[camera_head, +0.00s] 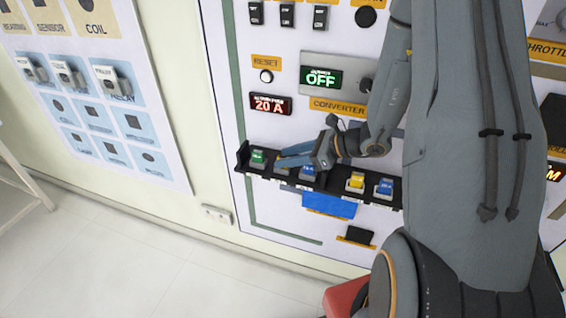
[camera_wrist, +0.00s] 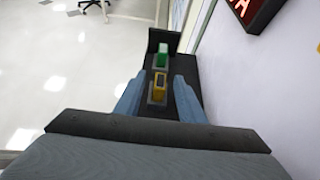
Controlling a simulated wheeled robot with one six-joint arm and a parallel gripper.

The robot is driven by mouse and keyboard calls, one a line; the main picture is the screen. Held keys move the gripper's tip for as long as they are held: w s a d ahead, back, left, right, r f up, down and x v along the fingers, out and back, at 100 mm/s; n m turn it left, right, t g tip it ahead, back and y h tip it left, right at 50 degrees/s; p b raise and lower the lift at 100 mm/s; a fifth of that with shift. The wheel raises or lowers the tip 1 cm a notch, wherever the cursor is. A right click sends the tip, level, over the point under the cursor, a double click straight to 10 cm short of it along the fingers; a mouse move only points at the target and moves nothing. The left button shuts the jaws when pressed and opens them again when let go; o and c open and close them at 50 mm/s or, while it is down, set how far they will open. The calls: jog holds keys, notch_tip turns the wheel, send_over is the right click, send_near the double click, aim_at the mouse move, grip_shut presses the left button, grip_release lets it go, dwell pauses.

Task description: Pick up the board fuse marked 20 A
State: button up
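A yellow fuse (camera_wrist: 158,91) stands upright in the dark tray, between the two fingers of my gripper (camera_wrist: 159,78) in the wrist view. Gaps show between the fuse and both fingers, so the gripper is open around it. In the head view my gripper (camera_head: 284,160) reaches left over the tray and mostly hides that fuse. A green fuse (camera_wrist: 162,55) stands just beyond the fingertips; it also shows in the head view (camera_head: 259,157). The fuse markings are too small to read.
The black tray (camera_head: 241,160) runs along the panel. To the right of my gripper it holds a blue fuse (camera_head: 308,173), another yellow fuse (camera_head: 356,181) and another blue fuse (camera_head: 385,187). A display (camera_head: 270,105) above reads 20 A; the converter display (camera_head: 321,78) reads OFF.

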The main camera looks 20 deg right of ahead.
grip_shut()
dwell(0.3)
